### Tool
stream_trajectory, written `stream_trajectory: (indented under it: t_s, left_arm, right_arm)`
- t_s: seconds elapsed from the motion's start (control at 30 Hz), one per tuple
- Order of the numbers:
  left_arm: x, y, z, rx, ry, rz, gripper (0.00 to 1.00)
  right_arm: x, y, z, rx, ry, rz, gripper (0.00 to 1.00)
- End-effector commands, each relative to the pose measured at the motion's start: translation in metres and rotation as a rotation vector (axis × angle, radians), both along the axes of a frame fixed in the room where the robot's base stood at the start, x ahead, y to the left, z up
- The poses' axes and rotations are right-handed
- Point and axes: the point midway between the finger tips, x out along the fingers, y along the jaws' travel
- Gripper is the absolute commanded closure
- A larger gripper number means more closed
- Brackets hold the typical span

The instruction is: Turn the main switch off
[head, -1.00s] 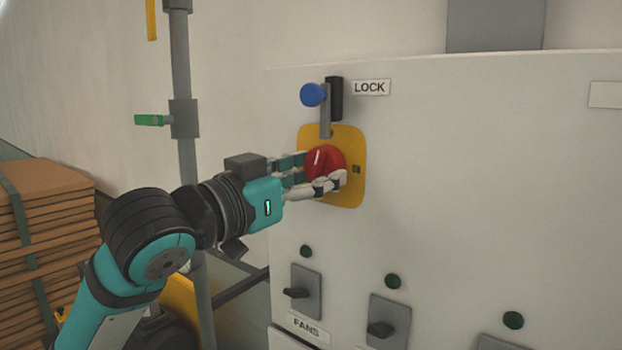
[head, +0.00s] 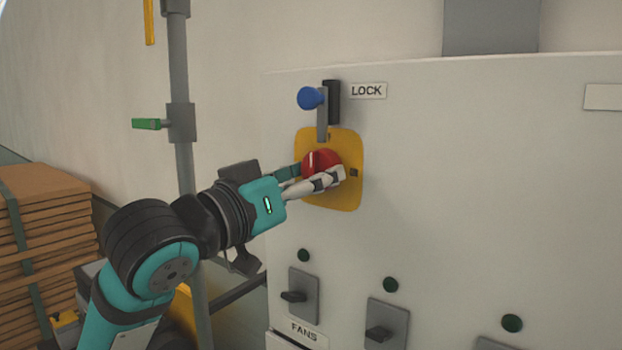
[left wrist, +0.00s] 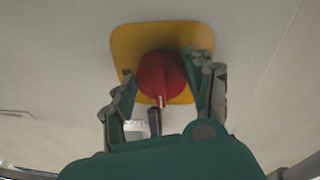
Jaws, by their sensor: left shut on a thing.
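The main switch is a round red knob (head: 321,162) on a yellow plate (head: 346,195) on the cabinet front. A short pale mark shows on the knob's left part in the head view. My left gripper (head: 316,179) is shut on the knob, reaching it from the left. In the left wrist view, the fingers of the gripper (left wrist: 160,83) lie on both sides of the red knob (left wrist: 157,66), in front of the yellow plate (left wrist: 126,43). The gripper hides the knob's lower left in the head view. My right gripper is not in view.
A lever with a blue ball (head: 310,98) hangs just above the knob, beside a LOCK label (head: 367,91). Smaller grey switches (head: 303,292) sit lower on the cabinet (head: 470,180). A grey pipe (head: 185,180) and stacked brown boards (head: 45,240) stand left.

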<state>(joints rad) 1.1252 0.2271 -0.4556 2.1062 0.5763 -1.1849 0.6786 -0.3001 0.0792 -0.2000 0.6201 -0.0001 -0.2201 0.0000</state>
Motion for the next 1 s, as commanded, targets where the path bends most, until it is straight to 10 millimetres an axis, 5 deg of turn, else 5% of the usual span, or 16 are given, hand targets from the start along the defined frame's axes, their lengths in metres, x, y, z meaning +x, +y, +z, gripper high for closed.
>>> stream_trajectory:
  t_s: [0.07,0.1,0.27,0.67,1.0]
  left_arm:
    - [0.000,0.001,0.002,-0.005,-0.002,0.001,0.79]
    - [0.000,0.001,0.002,-0.005,-0.002,0.001,0.45]
    - [0.000,0.000,0.001,-0.003,-0.002,0.000,0.24]
    - [-0.006,0.006,0.000,-0.001,-0.001,-0.001,0.22]
    - [-0.057,0.049,-0.008,0.000,-0.004,0.002,0.22]
  right_arm:
    - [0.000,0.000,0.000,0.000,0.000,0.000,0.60]
    - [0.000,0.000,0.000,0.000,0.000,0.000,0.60]
    - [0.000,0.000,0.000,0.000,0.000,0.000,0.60]
    - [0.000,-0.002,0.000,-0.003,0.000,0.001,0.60]
    - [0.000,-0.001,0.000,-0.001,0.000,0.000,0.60]
